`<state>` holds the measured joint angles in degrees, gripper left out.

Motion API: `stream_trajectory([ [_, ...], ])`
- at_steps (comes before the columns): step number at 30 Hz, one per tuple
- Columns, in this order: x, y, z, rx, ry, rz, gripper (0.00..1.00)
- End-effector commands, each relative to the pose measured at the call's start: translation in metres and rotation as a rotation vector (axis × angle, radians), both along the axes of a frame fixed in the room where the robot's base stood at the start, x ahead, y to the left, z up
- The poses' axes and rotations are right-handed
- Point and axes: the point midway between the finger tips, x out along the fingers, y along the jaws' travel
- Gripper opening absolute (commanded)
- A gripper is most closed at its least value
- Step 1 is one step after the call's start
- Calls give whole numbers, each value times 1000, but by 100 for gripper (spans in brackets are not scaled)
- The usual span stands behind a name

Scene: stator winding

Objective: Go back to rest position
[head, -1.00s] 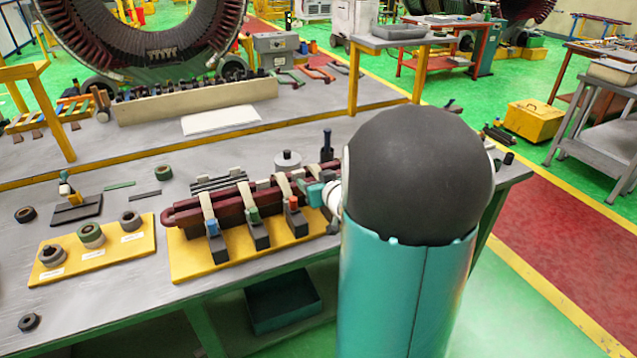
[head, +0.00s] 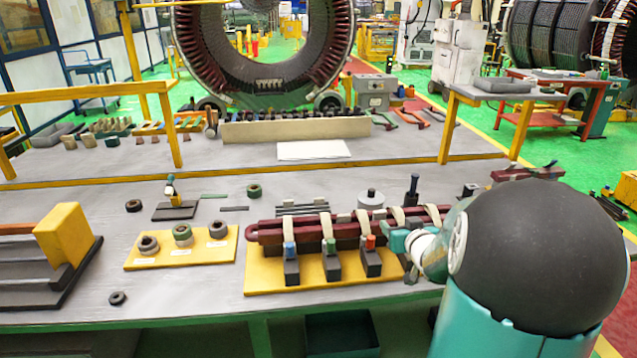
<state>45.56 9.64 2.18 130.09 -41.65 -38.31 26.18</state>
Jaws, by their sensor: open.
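My arm rises at the right of the head view, a teal link with a large dark ball joint. My gripper (head: 405,262) shows small and partly hidden at its left, by the right end of a yellow fixture board (head: 318,280). Its jaws are open and I see nothing held in them. The board carries a dark red wrapped coil (head: 290,229) with pale straps and several black clamps with blue, green and red tops. I cannot tell whether the gripper touches the coil or the board.
A yellow board (head: 205,254) with three tape rolls lies left of the fixture. A stepped dark block with a yellow end (head: 68,240) stands at far left. Behind are a yellow rail (head: 100,177), a long beige bin (head: 295,127) and a large stator ring (head: 190,50).

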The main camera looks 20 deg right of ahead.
Motion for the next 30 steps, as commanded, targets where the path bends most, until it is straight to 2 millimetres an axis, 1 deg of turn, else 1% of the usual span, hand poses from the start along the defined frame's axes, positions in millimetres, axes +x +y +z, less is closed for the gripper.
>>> stream_trajectory([
  [5,2,3,2,-3,5,-2,60],
  [8,3,16,12,-19,34,-11,60],
  [11,3,41,28,-41,93,-31,60],
  [14,-6,75,45,-52,172,-50,60],
  [16,-16,101,54,-49,230,-55,60],
  [20,-43,153,66,-27,340,-41,60],
  [21,-53,169,68,-15,375,-30,60],
  [23,-70,194,70,4,428,-4,60],
  [24,-83,211,71,18,466,16,60],
  [26,-104,237,71,39,522,56,60],
  [27,-118,253,71,54,560,87,60],
  [29,-140,276,70,73,615,138,60],
  [30,-154,290,69,86,650,170,60],
])
